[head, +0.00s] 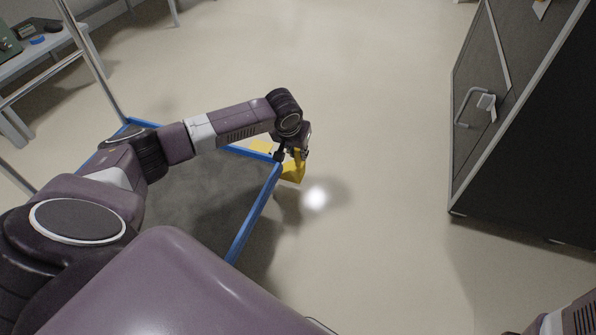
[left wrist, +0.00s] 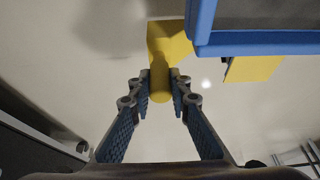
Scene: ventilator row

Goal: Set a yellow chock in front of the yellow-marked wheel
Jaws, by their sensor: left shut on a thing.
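A yellow chock (head: 292,172) hangs from my left gripper (head: 293,153) beside the corner of a blue-edged cart (head: 254,212). In the left wrist view, my left gripper (left wrist: 161,91) is shut on the rounded upright handle of the yellow chock (left wrist: 168,40), whose wider body lies beyond the fingertips. The cart's blue corner (left wrist: 255,48) is close to the right of the chock there. A flat yellow piece (left wrist: 253,69) shows past the cart's edge; I cannot tell whether it is a wheel marking. No wheel is clearly visible. My right gripper is out of view.
A dark cabinet (head: 520,150) with a handle stands at the right. A bench (head: 68,48) with small items is at the upper left. A metal upright (head: 90,60) rises from the cart. The pale floor (head: 375,130) between cart and cabinet is clear.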

